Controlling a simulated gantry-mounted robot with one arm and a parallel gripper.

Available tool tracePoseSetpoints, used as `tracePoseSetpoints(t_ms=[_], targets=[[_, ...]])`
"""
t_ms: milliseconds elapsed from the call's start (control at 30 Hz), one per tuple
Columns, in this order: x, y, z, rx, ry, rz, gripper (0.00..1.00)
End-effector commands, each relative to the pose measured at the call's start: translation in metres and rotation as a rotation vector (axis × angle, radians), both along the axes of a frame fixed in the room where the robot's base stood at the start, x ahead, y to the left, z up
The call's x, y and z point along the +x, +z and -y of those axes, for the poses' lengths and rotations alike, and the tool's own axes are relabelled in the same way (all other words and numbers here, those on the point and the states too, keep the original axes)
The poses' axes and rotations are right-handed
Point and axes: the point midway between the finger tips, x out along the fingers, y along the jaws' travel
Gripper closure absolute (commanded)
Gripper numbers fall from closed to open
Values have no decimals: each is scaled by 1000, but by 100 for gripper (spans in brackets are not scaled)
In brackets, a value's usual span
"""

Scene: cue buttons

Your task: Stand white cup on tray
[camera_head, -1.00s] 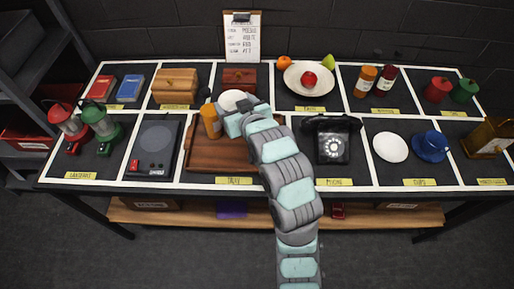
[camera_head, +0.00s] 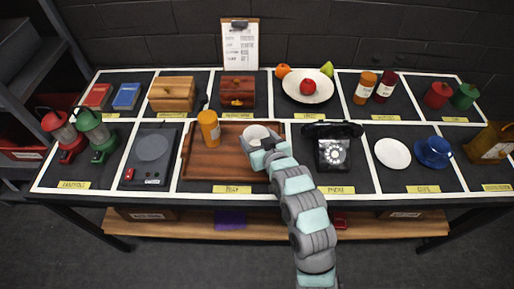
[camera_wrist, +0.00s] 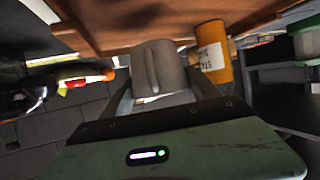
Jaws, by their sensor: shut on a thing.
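The white cup (camera_head: 257,131) is at the right part of the wooden tray (camera_head: 215,170) in the head view. My gripper (camera_head: 265,145) is shut on it. In the wrist view the cup (camera_wrist: 158,68) sits between my fingers, its handle facing the camera, close to the brown tray surface (camera_wrist: 120,20). Whether its base touches the tray I cannot tell. An orange bottle (camera_head: 209,129) stands on the tray left of the cup; it also shows in the wrist view (camera_wrist: 213,52).
A black phone (camera_head: 333,150) stands just right of the tray. The tray's front middle is clear.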

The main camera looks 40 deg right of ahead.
Motion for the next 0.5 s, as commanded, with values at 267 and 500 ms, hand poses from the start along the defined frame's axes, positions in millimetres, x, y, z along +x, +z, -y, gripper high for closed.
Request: tracePoseSetpoints(t_ms=[267, 500], targets=[[0, -28, -1, 2, 1, 0, 76], [0, -47, 0, 0, 0, 1, 76]])
